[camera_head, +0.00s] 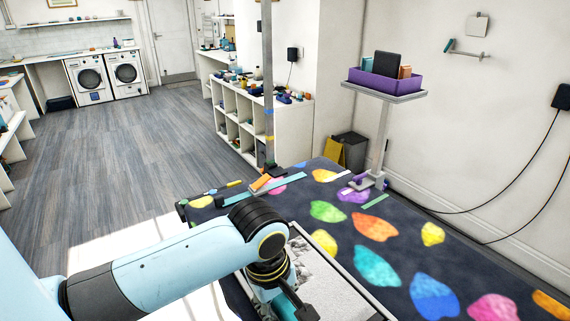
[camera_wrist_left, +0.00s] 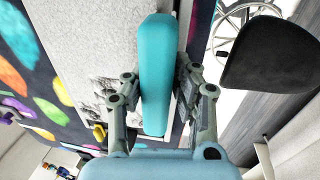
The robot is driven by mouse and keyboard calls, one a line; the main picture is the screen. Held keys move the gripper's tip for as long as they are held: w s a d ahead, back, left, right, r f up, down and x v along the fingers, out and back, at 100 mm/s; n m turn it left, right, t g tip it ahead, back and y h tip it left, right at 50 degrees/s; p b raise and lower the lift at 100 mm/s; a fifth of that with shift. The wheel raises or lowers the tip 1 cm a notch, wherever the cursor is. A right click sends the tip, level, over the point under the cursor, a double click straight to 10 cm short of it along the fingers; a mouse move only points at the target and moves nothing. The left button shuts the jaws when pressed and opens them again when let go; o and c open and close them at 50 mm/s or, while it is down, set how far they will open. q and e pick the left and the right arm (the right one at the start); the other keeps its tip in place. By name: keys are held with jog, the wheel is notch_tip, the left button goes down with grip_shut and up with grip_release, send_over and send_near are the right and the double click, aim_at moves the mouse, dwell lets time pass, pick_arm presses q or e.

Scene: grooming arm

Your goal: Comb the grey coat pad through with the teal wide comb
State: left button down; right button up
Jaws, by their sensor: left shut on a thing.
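The teal wide comb (camera_wrist_left: 156,60) is upright in the left wrist view, clamped between the fingers of my left gripper (camera_wrist_left: 157,88). Its teeth cannot be made out. In the head view my left gripper (camera_head: 296,303) is low in the middle, over the pad's near part, with a bit of teal beside it. The grey coat pad (camera_head: 333,272) lies in a pale frame on the dark table mat, partly hidden by my arm. It also shows in the left wrist view (camera_wrist_left: 95,35), with a darker ruffled patch beside the fingers. Whether the comb touches the pad cannot be told.
The table mat (camera_head: 395,215) has coloured blotches. A stand with a purple tray (camera_head: 388,84) rises at its far edge. Small strips and combs lie along the far left edge. A black round seat (camera_wrist_left: 270,55) is beside the table in the left wrist view.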

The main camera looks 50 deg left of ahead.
pick_arm(q)
jog(key=a, duration=0.8)
jog(key=shift+w+a, duration=0.2)
jog(key=shift+w, duration=0.15)
jog(key=shift+w, duration=0.3)
jog(key=w, duration=0.5)
jog(key=w+d, duration=0.1)
jog(key=w, duration=0.1)
jog(key=shift+w, duration=0.2)
jog(key=w, duration=0.2)
jog(key=w+b, duration=0.1)
jog(key=w, duration=0.2)
jog(key=w+b, duration=0.1)
jog(key=w, duration=0.2)
jog(key=shift+w+d, duration=0.15)
jog(key=shift+d, duration=0.15)
